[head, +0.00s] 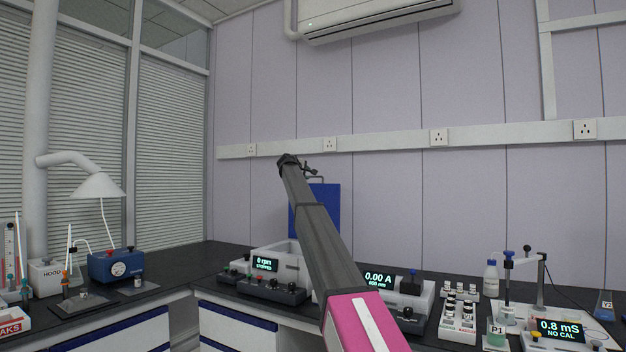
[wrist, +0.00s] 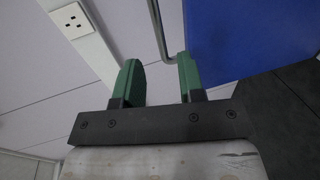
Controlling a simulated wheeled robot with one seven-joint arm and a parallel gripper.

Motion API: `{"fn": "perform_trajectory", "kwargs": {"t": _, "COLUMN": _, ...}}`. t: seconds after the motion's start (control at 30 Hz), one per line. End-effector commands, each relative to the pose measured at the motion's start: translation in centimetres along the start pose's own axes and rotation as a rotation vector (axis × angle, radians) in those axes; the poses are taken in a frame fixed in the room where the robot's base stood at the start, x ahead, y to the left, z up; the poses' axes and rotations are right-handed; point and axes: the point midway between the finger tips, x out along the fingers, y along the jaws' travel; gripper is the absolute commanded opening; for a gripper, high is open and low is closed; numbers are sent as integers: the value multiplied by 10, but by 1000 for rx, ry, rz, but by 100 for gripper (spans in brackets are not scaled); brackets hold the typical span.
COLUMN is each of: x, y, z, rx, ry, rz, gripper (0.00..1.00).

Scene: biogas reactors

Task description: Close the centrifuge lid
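The centrifuge (head: 292,252) is a white box on the bench with a "0 rpm" display. Its blue lid (head: 329,205) stands raised and upright behind it, partly hidden by my arm. The lid also fills the upper right of the wrist view (wrist: 245,35). A thin grey bar handle (wrist: 159,32) is at the lid's edge. My gripper (head: 300,168) is up beside the lid's top edge. In the wrist view my gripper (wrist: 160,80) has its two green fingers apart with nothing between their tips. The handle's bend appears just past the fingers; contact cannot be told.
A photometer (head: 378,280) reading "0.00 A" stands right of the centrifuge, with a vial rack (head: 457,328) farther right. Wall sockets (head: 330,144) run behind.

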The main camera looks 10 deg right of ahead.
Motion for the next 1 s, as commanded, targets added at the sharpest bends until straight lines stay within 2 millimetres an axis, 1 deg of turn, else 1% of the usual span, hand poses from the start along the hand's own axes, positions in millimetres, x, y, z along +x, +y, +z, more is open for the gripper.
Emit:
{"fn": "perform_trajectory", "kwargs": {"t": 0.03, "x": 11, "y": 1, "z": -1, "rx": 0, "ry": -1, "rz": -1, "gripper": 36}}
{"fn": "perform_trajectory", "kwargs": {"t": 0.2, "x": 42, "y": 1, "z": -1, "rx": 0, "ry": -1, "rz": -1, "gripper": 36}}
{"fn": "perform_trajectory", "kwargs": {"t": 0.3, "x": 59, "y": 0, "z": -1, "rx": -1, "ry": -2, "rz": -1, "gripper": 36}}
{"fn": "perform_trajectory", "kwargs": {"t": 0.4, "x": 72, "y": 1, "z": 0, "rx": 0, "ry": -1, "rz": 0, "gripper": 36}}
{"fn": "perform_trajectory", "kwargs": {"t": 0.53, "x": 80, "y": 0, "z": 0, "rx": 0, "ry": 0, "rz": 1, "gripper": 36}}
{"fn": "perform_trajectory", "kwargs": {"t": 0.77, "x": 81, "y": 0, "z": 0, "rx": 0, "ry": 0, "rz": 0, "gripper": 36}}
{"fn": "perform_trajectory", "kwargs": {"t": 0.8, "x": 81, "y": 0, "z": 0, "rx": 0, "ry": 0, "rz": 0, "gripper": 33}}
{"fn": "perform_trajectory", "kwargs": {"t": 0.87, "x": 81, "y": 0, "z": 0, "rx": 0, "ry": 0, "rz": 0, "gripper": 13}}
{"fn": "perform_trajectory", "kwargs": {"t": 0.9, "x": 81, "y": 0, "z": 0, "rx": 0, "ry": 0, "rz": 0, "gripper": 0}}
{"fn": "perform_trajectory", "kwargs": {"t": 1.0, "x": 81, "y": 0, "z": 0, "rx": 0, "ry": 0, "rz": 0, "gripper": 0}}
